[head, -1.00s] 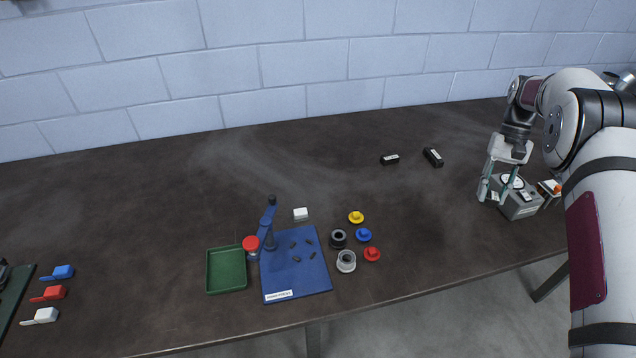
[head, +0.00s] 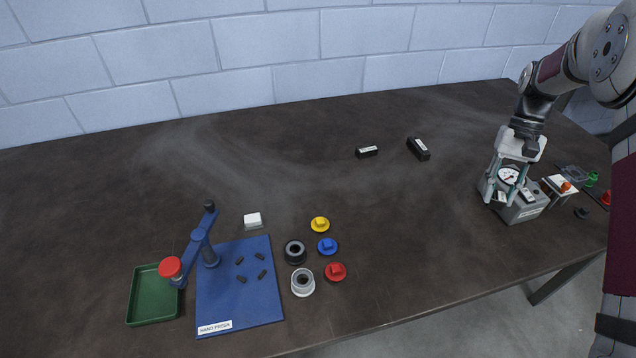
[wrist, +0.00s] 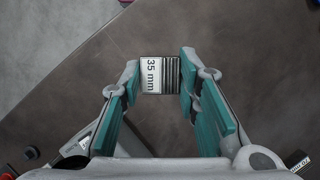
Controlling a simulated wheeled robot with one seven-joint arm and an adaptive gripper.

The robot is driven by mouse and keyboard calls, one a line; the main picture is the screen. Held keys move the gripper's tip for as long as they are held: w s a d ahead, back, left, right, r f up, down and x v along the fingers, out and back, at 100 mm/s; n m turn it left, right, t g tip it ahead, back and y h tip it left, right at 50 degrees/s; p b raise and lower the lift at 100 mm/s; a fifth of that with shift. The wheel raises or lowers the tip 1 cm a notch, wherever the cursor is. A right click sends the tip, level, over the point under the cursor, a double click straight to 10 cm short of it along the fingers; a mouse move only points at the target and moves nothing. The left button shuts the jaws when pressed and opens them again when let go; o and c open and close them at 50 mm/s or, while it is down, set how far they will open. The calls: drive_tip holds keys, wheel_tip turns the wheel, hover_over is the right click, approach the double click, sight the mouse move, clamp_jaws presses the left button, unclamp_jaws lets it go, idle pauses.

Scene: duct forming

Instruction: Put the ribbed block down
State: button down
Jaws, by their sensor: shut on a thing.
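The ribbed block (wrist: 160,74) shows in the wrist view between my fingertips. It has a white label reading "35 mm" on its left part and dark ribs on its right. My gripper (wrist: 160,80) is shut on it, with a teal-padded finger on either side. In the head view my gripper (head: 507,193) is at the right of the table, in front of a grey device with a round dial (head: 524,208). I cannot make out the block there, nor tell whether its underside touches anything.
Two black labelled blocks (head: 367,152) (head: 418,149) lie on the dark table (head: 430,240) left of my gripper, with bare table between. A small white stand (head: 560,184) is right of the device. A blue hand press (head: 205,250), green tray (head: 154,296) and coloured caps (head: 328,246) are farther left.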

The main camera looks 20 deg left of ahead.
sight(487, 205)
drive_tip(key=shift+m, duration=0.6)
drive_tip(key=f+b, duration=0.1)
drive_tip(key=s+a+f+b, duration=0.1)
drive_tip(key=f+b, duration=0.3)
drive_tip(key=shift+s+a+f, duration=0.1)
drive_tip(key=shift+s+a, duration=0.15)
drive_tip(key=shift+s, duration=0.1)
drive_tip(key=s+a+f+m+t+y+b, duration=0.1)
drive_tip(key=s+a+m, duration=0.2)
drive_tip(key=s+m, duration=0.1)
drive_tip(key=s+a+f+m+t+y+b, duration=0.1)
drive_tip(key=s+a+m+t+y+b, duration=0.1)
drive_tip(key=m, duration=0.5)
drive_tip(key=s+a+f+m+t+y+b, duration=0.1)
drive_tip(key=s+a+f+m, duration=0.1)
drive_tip(key=s+a+m, duration=0.2)
drive_tip(key=shift+s+a+m+t, duration=0.15)
drive_tip(key=shift+s+m, duration=0.45)
drive_tip(key=shift+s, duration=0.05)
drive_tip(key=shift+s+a+m+t, duration=0.1)
drive_tip(key=shift+s+m+t, duration=0.05)
drive_tip(key=shift+s+m, duration=0.5)
drive_tip(key=shift+s+f+m+t, duration=0.1)
drive_tip(key=shift+s+m+t, duration=0.25)
drive_tip(key=shift+m, duration=0.2)
drive_tip(key=shift+y, duration=0.3)
drive_tip(key=shift+d, duration=0.1)
